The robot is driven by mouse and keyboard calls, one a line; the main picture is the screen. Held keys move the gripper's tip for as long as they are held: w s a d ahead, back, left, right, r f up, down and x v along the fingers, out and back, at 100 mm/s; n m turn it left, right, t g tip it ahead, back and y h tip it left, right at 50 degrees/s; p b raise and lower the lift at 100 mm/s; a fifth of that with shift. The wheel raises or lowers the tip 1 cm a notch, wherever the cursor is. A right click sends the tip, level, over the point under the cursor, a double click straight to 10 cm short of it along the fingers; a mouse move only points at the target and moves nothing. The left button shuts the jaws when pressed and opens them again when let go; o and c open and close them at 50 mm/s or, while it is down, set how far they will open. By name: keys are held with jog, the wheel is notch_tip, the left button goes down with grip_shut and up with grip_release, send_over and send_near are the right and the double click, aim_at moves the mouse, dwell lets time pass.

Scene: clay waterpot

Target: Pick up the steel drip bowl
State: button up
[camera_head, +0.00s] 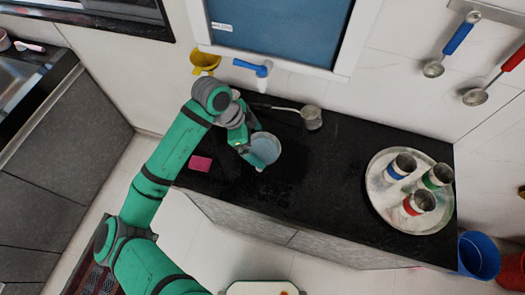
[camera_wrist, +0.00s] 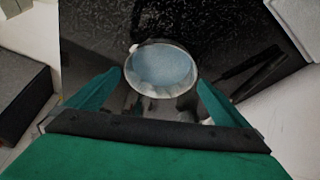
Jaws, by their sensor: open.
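The steel drip bowl (camera_head: 265,147) sits on the black countertop, left of its middle, and holds what looks like bluish water. In the wrist view the bowl (camera_wrist: 161,69) shows its round rim just ahead of my gripper. My gripper (camera_head: 251,149) is at the left side of the bowl in the head view. In the wrist view my gripper (camera_wrist: 160,85) is open, with one green finger on each side of the bowl's near part. I cannot tell whether either finger touches it. The bowl's underside is hidden.
A pink sponge (camera_head: 201,163) lies left of the bowl. A long-handled ladle (camera_head: 311,117) lies behind it, below a blue tap (camera_head: 262,69). A round steel tray (camera_head: 374,203) with three cups stands at the right. The counter between bowl and tray is clear.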

aim_at(267, 154)
jog(key=shift+x, duration=2.2)
jog(key=c, duration=0.8)
jog(key=shift+o, duration=0.2)
jog(key=shift+r, duration=0.55)
notch_tip(267, 154, up, 3)
jog(key=shift+a+f, duration=0.1)
jog(key=shift+f, duration=0.15)
jog(key=s+a+r, duration=0.2)
jog(key=s+r, duration=0.2)
jog(key=s, duration=0.2)
jog(key=s+a+r, duration=0.2)
jog(key=s+r, duration=0.3)
jog(key=s, duration=0.2)
jog(key=shift+a+r, duration=0.2)
jog(key=shift+a, duration=0.2)
